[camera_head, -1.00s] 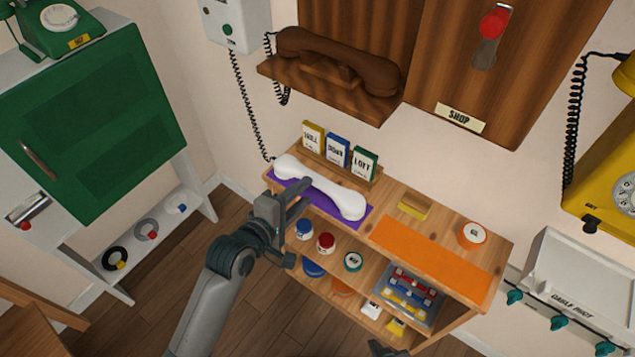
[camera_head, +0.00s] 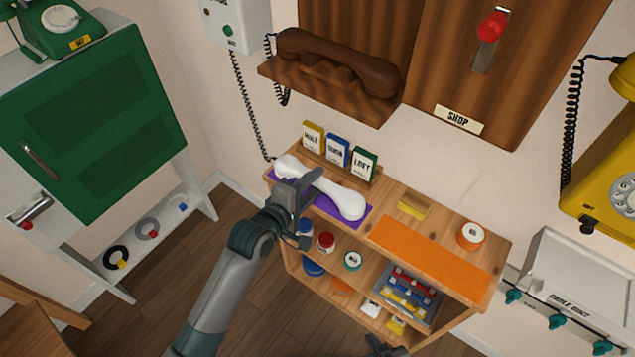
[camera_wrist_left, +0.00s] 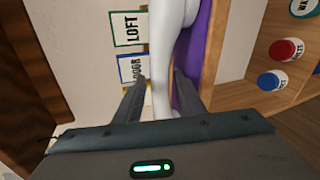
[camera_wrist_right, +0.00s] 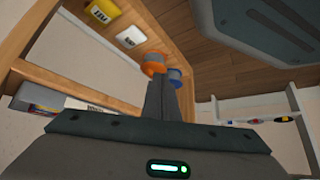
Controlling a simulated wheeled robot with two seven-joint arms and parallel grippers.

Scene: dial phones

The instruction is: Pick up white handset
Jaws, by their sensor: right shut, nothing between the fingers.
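The white handset (camera_head: 342,199) lies on a purple mat (camera_head: 318,208) at the left end of the wooden shelf's top. A dark coiled cord runs up from its left end. My left gripper (camera_head: 303,189) is at the handset's middle, covering part of it in the head view. In the left wrist view the left fingers (camera_wrist_left: 157,100) are apart, one on each side of the white handset (camera_wrist_left: 168,60); contact is unclear. My right gripper (camera_wrist_right: 170,98) is shut and empty, low beside the shelf; only a bit of it shows at the head view's bottom edge.
Three small boxes, yellow, blue (camera_head: 337,151) and green, stand just behind the handset. A brown handset (camera_head: 340,62) rests on a ledge above. An orange mat (camera_head: 430,258) lies right on the shelf top. Jars and a tray (camera_head: 410,292) fill the lower shelf.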

